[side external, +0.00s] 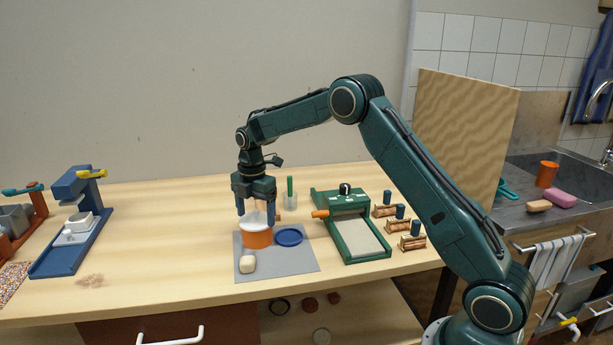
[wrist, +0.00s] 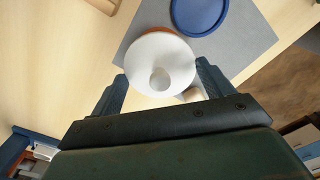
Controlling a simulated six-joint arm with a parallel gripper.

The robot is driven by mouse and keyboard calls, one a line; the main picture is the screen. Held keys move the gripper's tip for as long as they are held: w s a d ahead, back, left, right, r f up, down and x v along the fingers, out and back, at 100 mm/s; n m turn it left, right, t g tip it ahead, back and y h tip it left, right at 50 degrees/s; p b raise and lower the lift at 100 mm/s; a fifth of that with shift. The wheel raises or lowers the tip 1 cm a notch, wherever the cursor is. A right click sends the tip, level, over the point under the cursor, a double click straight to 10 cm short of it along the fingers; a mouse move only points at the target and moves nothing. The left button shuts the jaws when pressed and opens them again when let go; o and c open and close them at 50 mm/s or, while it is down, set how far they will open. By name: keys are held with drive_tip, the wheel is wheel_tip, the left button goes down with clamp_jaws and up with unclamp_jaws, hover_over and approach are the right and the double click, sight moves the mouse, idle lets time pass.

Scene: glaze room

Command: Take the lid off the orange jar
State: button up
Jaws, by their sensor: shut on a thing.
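The orange jar (side external: 258,239) stands upright on a grey mat (side external: 300,262). Its white lid (side external: 257,219) is at the jar's mouth; I cannot tell whether there is a gap between them. In the wrist view the round white lid (wrist: 150,50) with its knob (wrist: 160,80) covers most of the jar, and a thin orange edge shows at its far side. My gripper (side external: 257,213) points down over the jar, with its fingers at opposite sides of the lid, shut on it. The gripper also shows in the wrist view (wrist: 162,72).
A blue round dish (side external: 289,237) lies on the mat just right of the jar. A green slab roller (side external: 350,225) stands to the right, a blue stand (side external: 70,235) to the left. The table between stand and mat is mostly clear.

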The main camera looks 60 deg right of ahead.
wheel_tip(320, 180, up, 20)
drive_tip(key=shift+f, duration=0.15)
idle(0.5)
drive_tip(key=shift+s, duration=0.15)
idle(0.6)
hover_over(291, 262)
drive_tip(key=shift+m, duration=0.3)
drive_tip(key=shift+s+a+f, duration=0.1)
drive_tip(key=shift+f, duration=2.7)
wheel_tip(291, 262, down, 16)
drive_tip(key=shift+r, duration=0.15)
drive_tip(key=shift+f, duration=2.15)
